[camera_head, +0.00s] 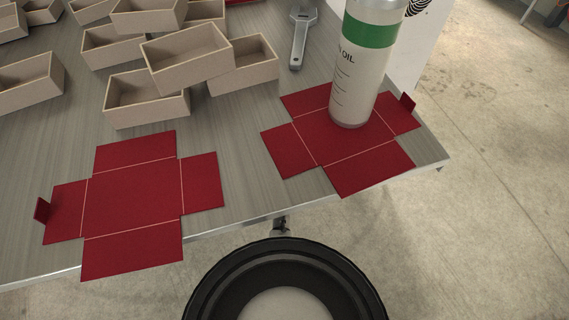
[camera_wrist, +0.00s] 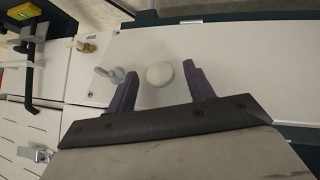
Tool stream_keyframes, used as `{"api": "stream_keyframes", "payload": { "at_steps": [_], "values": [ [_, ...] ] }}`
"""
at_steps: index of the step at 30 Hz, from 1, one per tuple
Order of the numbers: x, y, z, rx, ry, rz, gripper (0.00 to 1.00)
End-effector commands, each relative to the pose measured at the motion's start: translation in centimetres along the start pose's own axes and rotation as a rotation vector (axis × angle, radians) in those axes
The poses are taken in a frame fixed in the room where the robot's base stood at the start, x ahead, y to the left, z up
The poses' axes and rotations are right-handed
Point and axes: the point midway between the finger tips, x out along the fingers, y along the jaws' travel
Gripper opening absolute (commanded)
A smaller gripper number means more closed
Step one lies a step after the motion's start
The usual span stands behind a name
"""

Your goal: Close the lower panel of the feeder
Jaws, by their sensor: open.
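My gripper (camera_wrist: 160,72) shows in the wrist view with its two purple fingers spread apart. Between the fingertips appears a round white knob (camera_wrist: 160,74) on a white panel (camera_wrist: 240,65). I cannot tell whether the fingers reach around the knob or stop short of it, and no contact shows. The white panel looks like part of the feeder, but I cannot tell whether it is the lower panel, or how far open it is. The gripper body hides the area below. Neither the gripper nor the panel shows in the head view.
In the wrist view, a grey wing-shaped piece (camera_wrist: 110,75) and a brass fitting (camera_wrist: 86,47) sit left of the knob, with a black handle (camera_wrist: 30,75) beyond. In the head view, a table (camera_head: 240,185) holds red blanks (camera_head: 130,200), open boxes, a wrench (camera_head: 300,35) and an oil bottle (camera_head: 362,70).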

Motion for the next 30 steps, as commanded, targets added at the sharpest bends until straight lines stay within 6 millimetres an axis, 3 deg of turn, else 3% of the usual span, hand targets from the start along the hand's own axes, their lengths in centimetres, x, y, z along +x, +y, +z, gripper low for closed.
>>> {"api": "stream_keyframes", "payload": {
  "at_steps": [8, 20, 26, 30],
  "values": [
    [0.1, 0.0, 0.0, 0.000, 0.000, 0.000, 0.51],
    [0.1, 0.0, 0.0, 0.000, -0.001, 0.000, 0.00],
    [0.1, 0.0, -0.3, -0.002, -0.012, -0.003, 0.00],
    [0.4, 0.1, -1.7, -0.019, -0.080, -0.012, 0.00]
  ]
}}
